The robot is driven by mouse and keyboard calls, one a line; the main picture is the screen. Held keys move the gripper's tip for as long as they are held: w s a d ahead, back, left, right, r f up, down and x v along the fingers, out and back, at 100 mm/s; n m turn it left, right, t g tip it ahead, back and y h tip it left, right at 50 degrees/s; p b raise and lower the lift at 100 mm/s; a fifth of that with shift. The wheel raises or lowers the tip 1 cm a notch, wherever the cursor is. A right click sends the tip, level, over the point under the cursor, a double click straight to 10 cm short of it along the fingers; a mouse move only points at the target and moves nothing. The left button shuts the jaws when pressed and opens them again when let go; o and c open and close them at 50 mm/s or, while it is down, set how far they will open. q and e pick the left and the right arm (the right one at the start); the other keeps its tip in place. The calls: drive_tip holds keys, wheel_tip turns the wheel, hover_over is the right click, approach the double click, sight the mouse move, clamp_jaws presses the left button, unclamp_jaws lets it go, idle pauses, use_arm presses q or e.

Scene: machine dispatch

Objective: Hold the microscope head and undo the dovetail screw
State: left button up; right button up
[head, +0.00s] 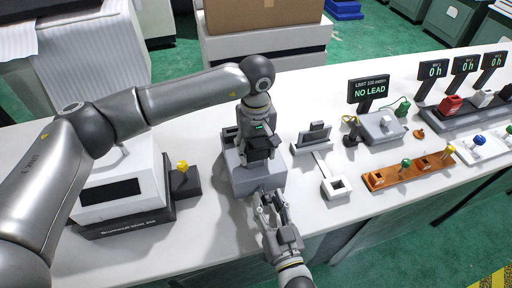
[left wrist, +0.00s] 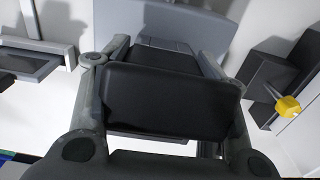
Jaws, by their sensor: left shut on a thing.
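The microscope head (head: 259,153) is a dark block above a grey stand (head: 243,179). My left gripper (head: 258,140) comes down from above and is shut on the head. In the left wrist view the dark head (left wrist: 170,100) fills the space between the two fingers, with the grey stand (left wrist: 165,25) behind it. My right gripper (head: 273,198) is just in front of the stand, lower in the picture, with its fingers apart and pointing toward it. I cannot make out the dovetail screw; whether the right fingertips touch anything is unclear.
A white boxy device (head: 120,180) with a yellow knob (head: 183,166) beside it stands to the left. The table's front edge is close.

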drive_tip(key=shift+o, duration=0.3)
drive_tip(key=shift+v, duration=2.05)
drive_tip(key=shift+a, duration=0.1)
